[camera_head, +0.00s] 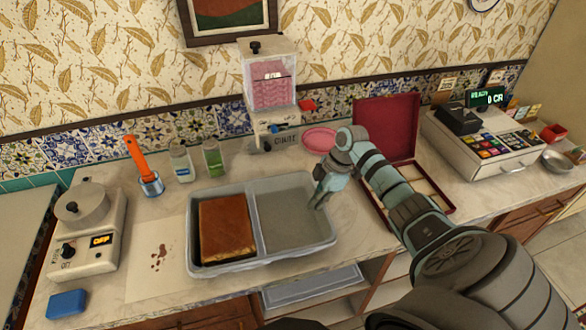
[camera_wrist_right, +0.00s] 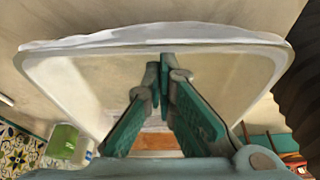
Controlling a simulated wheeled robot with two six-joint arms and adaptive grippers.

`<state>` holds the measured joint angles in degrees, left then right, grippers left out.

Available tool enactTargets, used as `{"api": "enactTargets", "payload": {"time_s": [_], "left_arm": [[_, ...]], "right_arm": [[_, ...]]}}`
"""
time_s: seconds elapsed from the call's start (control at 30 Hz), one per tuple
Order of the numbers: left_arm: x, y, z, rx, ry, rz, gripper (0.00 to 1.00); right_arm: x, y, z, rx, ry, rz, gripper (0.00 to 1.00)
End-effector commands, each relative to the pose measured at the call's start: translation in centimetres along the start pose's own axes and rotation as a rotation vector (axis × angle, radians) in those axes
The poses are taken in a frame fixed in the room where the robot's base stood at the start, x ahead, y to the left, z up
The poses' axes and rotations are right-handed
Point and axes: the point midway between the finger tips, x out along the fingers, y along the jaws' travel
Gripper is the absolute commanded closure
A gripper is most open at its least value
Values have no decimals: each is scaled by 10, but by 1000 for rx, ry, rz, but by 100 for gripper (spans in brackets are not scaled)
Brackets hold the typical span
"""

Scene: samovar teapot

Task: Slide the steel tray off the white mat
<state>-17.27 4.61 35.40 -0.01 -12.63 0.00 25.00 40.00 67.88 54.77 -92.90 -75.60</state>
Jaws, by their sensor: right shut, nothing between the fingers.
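The grey steel tray (camera_head: 250,189) has two compartments and sits on the counter. Its left compartment holds a brown slab-like block (camera_head: 227,228); the right one looks empty. The white mat (camera_head: 150,272) shows left of the tray, with brown stains on it. The tray hides its right side, so I cannot tell how far it runs underneath. My right gripper (camera_head: 317,206) is shut and empty, pointing down at the right end of the right compartment. In the right wrist view, its closed fingertips (camera_wrist_right: 164,80) are over the tray (camera_wrist_right: 75,85); contact is unclear. My left gripper is out of view.
An open red box (camera_head: 390,125) stands right of the tray, close to my right arm. A dispenser (camera_head: 270,95), a pink dish (camera_head: 320,139) and two bottles (camera_head: 181,163) (camera_head: 212,158) stand behind. A scale (camera_head: 88,235) and blue sponge (camera_head: 67,304) are left.

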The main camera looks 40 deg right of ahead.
Motion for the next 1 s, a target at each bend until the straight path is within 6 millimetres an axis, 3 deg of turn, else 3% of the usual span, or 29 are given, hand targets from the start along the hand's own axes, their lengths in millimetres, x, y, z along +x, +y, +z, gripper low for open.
{"api": "enactTargets", "payload": {"time_s": [0.13, 0.33, 0.67, 0.83, 0.87, 1.0], "left_arm": [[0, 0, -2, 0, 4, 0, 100], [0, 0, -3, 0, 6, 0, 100], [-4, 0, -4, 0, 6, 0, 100], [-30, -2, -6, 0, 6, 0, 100], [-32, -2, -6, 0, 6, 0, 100], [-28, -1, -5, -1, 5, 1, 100]], "right_arm": [[-7, 0, 24, 1, -4, -3, 100], [-10, 0, 32, -3, -1, -2, 100], [-10, 0, 28, -2, 0, -2, 100], [-6, -7, 0, 5, 2, -1, 100], [-10, -7, -2, 7, -2, 4, 100], [-52, -6, 4, 8, -6, 8, 100]]}}
